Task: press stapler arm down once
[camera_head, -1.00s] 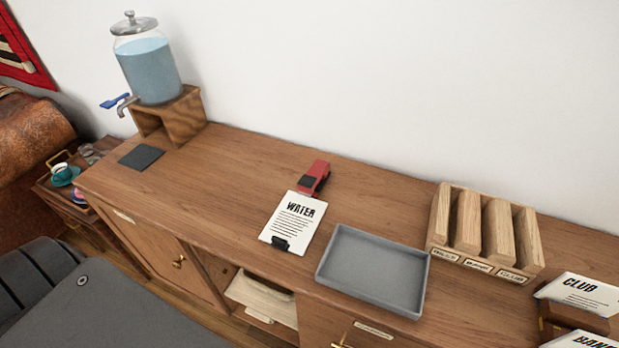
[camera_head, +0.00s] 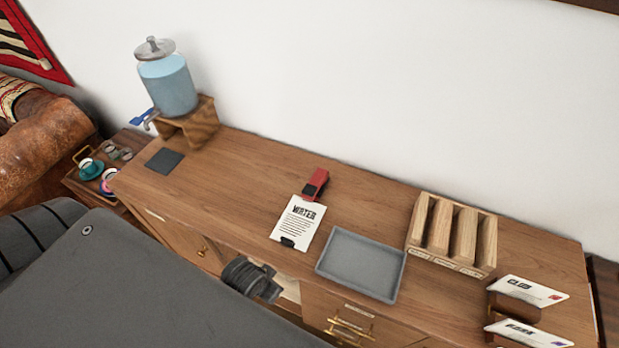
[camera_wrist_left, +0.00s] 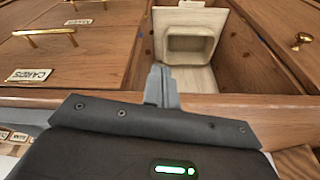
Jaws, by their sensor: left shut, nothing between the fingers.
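The red stapler (camera_head: 316,183) with a dark part at its front sits on the wooden cabinet top. The far edge of a white sheet headed WATER (camera_head: 298,222) lies at its front end; I cannot tell whether the sheet is inside its mouth. My left gripper (camera_head: 268,286) is low at the cabinet's front, below and apart from the stapler. In the left wrist view its grey fingers (camera_wrist_left: 162,86) are together and empty, pointing toward an open compartment (camera_wrist_left: 225,50). The stapler does not show in that view. My right gripper is not in view.
A grey tray (camera_head: 362,264) is right of the sheet, and a wooden slotted rack (camera_head: 451,236) stands beyond it. A water dispenser (camera_head: 168,84) stands at the far left. Drawer handles (camera_head: 350,330) jut from the front. The top left of the stapler is clear.

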